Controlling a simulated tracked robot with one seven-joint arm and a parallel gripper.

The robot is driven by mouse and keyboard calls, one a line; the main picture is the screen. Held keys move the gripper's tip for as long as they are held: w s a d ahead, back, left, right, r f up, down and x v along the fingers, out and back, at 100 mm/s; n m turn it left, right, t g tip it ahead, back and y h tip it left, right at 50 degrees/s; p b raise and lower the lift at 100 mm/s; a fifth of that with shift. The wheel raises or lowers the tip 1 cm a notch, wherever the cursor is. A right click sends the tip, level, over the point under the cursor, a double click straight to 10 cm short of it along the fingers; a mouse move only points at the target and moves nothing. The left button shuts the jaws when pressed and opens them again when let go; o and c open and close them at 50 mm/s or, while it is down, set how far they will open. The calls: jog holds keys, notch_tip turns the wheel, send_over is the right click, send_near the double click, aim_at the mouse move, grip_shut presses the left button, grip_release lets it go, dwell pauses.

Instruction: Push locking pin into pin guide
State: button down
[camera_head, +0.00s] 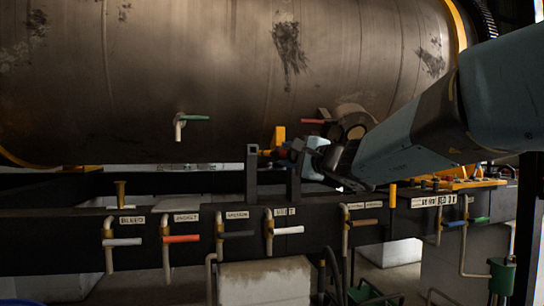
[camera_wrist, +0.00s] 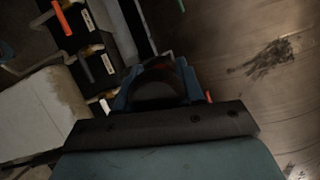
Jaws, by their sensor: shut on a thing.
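The yellow-orange locking pin (camera_head: 279,138) shows in the head view just left of my gripper (camera_head: 298,150). My gripper is shut on it, and the fingers hide part of it. A dark upright bracket that looks like the pin guide (camera_head: 251,172) stands on the black beam to the left of the pin. A second dark upright (camera_head: 293,185) stands below my gripper. I cannot tell whether the pin's tip is inside the guide. In the wrist view, the blue fingers of my gripper (camera_wrist: 158,88) are in shadow, and the pin between them is too dark to make out.
A large stained metal cylinder (camera_head: 200,80) fills the space behind and above. A green-handled tap (camera_head: 194,118) sticks out in front of the cylinder. A concrete block (camera_head: 265,285) stands below.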

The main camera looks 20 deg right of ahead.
jog(key=s+a, duration=0.1)
jog(key=s, duration=1.6)
jog(key=shift+s, duration=0.3)
dwell(0.8)
